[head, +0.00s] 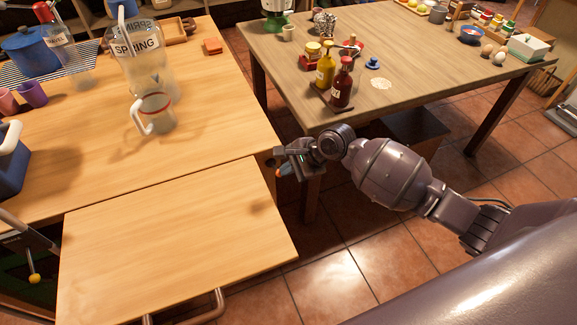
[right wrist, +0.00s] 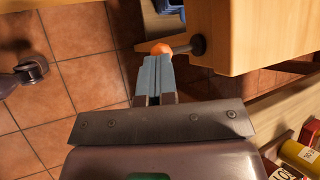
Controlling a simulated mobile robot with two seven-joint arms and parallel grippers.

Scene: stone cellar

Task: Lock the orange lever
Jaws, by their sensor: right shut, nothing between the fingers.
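The orange lever is a dark rod with an orange ball knob (head: 279,172), at the right edge of the light wooden table. In the right wrist view the orange knob (right wrist: 161,49) shows at the end of its rod, which comes out of the wooden edge. My right gripper (head: 282,163) is shut and empty beside the table edge. In the right wrist view its closed fingertips (right wrist: 155,60) are right at the knob; I cannot tell whether they touch it. My left gripper is not in view.
A wooden leaf (head: 170,245) with a metal handle extends in front of the table (head: 215,120). A yellow-knobbed lever (head: 35,278) is at the left. The table carries a glass jar (head: 150,60) and a mug (head: 155,112). A second table (head: 430,60) with bottles stands beyond my right arm.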

